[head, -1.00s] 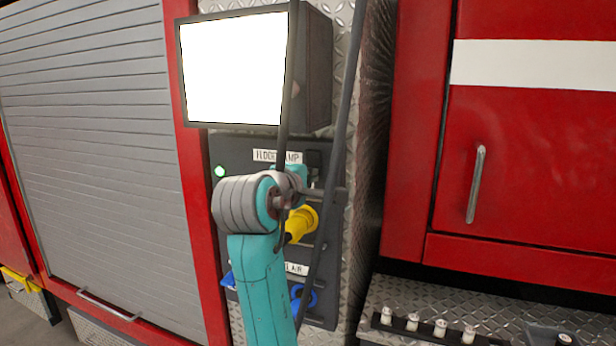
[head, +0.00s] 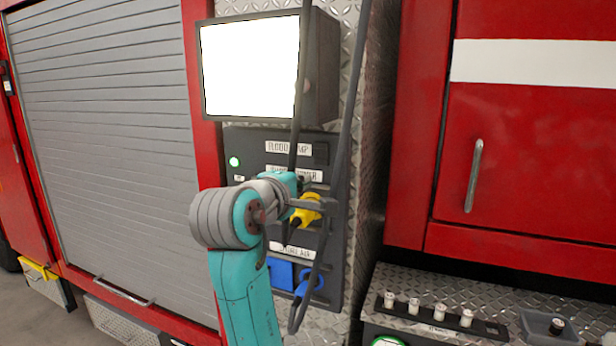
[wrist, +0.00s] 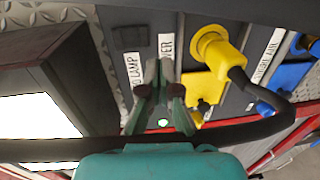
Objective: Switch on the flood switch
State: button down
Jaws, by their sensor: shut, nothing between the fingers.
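The flood switch is a small dark rocker (head: 321,153) at the right end of the FLOOD LAMP label (head: 287,147) on the dark control panel. In the wrist view the switch (wrist: 130,37) is at the upper left, above the same label (wrist: 133,70). Its rocker position is too dark to tell. My gripper (wrist: 161,68) is shut and empty in front of the panel, over the neighbouring label, to the right of and below the switch in the wrist view. It appears apart from the switch. In the head view my arm partly hides the panel's middle.
Above the panel is a dark box with a glowing white face (head: 250,68). A green light (head: 234,162) is lit on the panel. A yellow plug (head: 305,210), a blue connector (head: 310,285) and hanging dark cables crowd the space near my gripper. A red cabinet is to the right.

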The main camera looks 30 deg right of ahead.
jog(key=shift+f+v, duration=0.2)
jog(key=shift+v, duration=0.65)
jog(key=shift+f+v, duration=0.2)
jog(key=shift+v, duration=0.6)
jog(key=shift+f+v, duration=0.2)
jog(key=shift+v, duration=0.65)
notch_tip(320, 180, down, 21)
jog(key=a+n+t+y, duration=0.3)
jog(key=t+y, duration=0.1)
jog(key=t, duration=0.1)
jog(key=s+a+f+n+t+y, duration=0.1)
jog(key=s+a+f+y, duration=0.15)
jog(key=s+f, duration=0.45)
jog(key=s+a+f+y, duration=0.1)
jog(key=s+f+y, duration=0.15)
jog(key=f, duration=0.75)
jog(key=s+a+f+m+y, duration=0.2)
jog(key=s+f, duration=0.2)
jog(key=s, duration=0.4)
jog(key=s+a+f+m+y, duration=0.15)
jog(key=s+f, duration=0.25)
jog(key=s, duration=0.4)
jog(key=s+r+m+y, duration=0.1)
jog(key=s+m, duration=0.6)
jog(key=s, duration=1.2)
jog(key=shift+a+r, duration=0.25)
jog(key=shift+r, duration=0.6)
